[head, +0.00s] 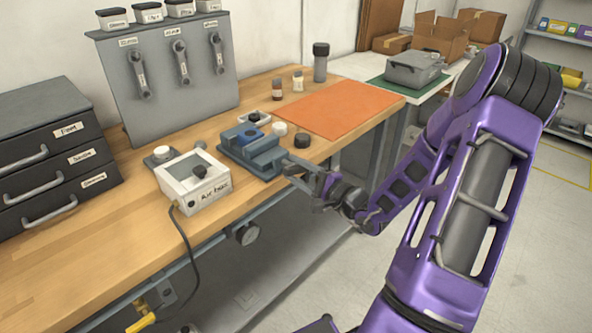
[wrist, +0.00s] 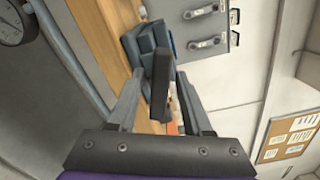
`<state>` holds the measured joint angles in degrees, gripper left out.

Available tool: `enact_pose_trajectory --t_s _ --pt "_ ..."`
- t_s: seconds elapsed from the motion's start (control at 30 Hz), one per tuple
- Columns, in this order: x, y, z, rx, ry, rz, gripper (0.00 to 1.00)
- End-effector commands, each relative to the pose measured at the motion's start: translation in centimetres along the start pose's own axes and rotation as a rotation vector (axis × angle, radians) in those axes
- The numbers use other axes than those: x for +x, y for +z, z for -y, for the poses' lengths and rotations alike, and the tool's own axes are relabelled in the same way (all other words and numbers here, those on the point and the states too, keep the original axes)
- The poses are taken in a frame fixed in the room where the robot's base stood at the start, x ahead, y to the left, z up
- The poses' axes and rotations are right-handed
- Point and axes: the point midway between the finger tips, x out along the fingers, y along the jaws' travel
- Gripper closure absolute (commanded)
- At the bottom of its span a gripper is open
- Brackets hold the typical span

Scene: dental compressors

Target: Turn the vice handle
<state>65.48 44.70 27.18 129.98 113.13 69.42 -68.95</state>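The blue-grey vice (head: 262,155) sits at the front edge of the wooden bench. Its body also shows in the wrist view (wrist: 130,45). The dark vice handle (wrist: 162,90) stands as a bar between my fingers in the wrist view. My gripper (head: 292,172) is at the vice's front right side. In the wrist view my gripper (wrist: 160,78) is open, one finger on each side of the handle, with a visible gap on both sides. In the head view the handle is too small to tell from the fingers.
A white control box (head: 190,182) with a cable stands left of the vice. An orange mat (head: 340,108), a white lid (head: 280,129) and a dark cap (head: 302,140) lie to its right and behind. Black drawers (head: 55,150) stand at the left. The floor before the bench is open.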

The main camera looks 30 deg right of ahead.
Motion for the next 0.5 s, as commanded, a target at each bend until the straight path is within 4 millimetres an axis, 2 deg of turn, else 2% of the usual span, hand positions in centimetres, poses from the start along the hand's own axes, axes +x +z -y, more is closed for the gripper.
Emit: enact_pose_trajectory --t_s 0.03,0.2,0.27,0.5 --pt "-0.01 0.00 0.00 0.000 0.000 0.000 0.61" --pt "-0.03 0.00 0.00 0.000 0.000 0.000 0.92" --pt "-0.03 0.01 0.00 0.000 0.000 0.000 1.00" --pt "-0.01 0.05 0.02 0.018 0.001 0.001 1.00"
